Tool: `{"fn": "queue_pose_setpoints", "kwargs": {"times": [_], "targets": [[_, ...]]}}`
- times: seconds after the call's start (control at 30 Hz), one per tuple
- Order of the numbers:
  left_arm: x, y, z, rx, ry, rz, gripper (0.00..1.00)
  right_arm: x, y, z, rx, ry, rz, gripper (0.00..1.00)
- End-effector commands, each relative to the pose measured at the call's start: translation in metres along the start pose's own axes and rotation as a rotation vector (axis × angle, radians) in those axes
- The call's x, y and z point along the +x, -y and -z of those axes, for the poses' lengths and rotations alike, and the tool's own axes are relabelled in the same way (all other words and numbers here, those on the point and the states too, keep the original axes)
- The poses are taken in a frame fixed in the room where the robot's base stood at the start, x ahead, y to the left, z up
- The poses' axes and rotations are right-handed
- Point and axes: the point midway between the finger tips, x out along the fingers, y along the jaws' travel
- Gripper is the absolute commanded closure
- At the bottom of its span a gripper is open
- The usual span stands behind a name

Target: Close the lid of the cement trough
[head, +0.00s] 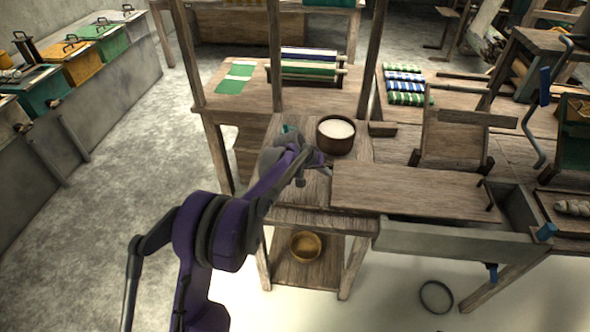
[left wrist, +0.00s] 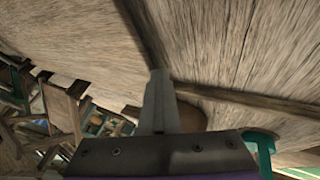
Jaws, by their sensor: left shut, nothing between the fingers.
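The grey cement trough (head: 450,240) stands at the right of the small wooden stand. Its wooden lid, a wide flat board (head: 415,192), lies over most of it, with a dark handle (head: 487,192) near its right end. The right end of the trough is uncovered. My left gripper (head: 326,171) is beside the lid's left end, above the stand; I cannot tell whether it touches the lid. In the left wrist view its fingers (left wrist: 158,85) are shut and empty, close to wooden surfaces. My right gripper is not in view.
A brown bowl of white material (head: 335,135) stands just behind my left gripper. Upright loom posts (head: 277,60) rise behind. A yellow bowl (head: 305,245) sits on the lower shelf, and a dark ring (head: 436,297) lies on the floor. The floor at left is clear.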

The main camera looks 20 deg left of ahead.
Motion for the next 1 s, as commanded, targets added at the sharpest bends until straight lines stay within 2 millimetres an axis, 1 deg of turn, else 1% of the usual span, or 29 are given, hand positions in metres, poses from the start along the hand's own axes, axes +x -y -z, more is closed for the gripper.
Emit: {"fn": "queue_pose_setpoints", "kwargs": {"times": [0.03, 0.2, 0.3, 0.43, 0.6, 0.7, 1.0], "targets": [[0.01, -0.019, -0.001, 0.005, 0.003, -0.004, 1.0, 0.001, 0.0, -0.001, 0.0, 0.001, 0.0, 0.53], [0.035, -0.067, -0.001, 0.004, 0.002, -0.004, 1.0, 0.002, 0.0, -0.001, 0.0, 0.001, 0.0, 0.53], [0.048, -0.09, 0.0, 0.004, 0.001, -0.003, 1.0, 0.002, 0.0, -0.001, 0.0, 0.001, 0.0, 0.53], [0.06, -0.114, 0.0, 0.002, 0.002, -0.002, 1.0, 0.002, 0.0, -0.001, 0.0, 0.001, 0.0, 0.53], [0.071, -0.133, 0.0, 0.002, 0.0, -0.001, 1.0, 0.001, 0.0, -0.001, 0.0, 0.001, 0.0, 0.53], [0.074, -0.139, 0.001, 0.0, 0.0, -0.001, 1.0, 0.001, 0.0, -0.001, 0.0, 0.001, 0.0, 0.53], [0.076, -0.144, 0.0, 0.0, -0.001, -0.003, 1.0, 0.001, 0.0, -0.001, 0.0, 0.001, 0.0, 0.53]]}}
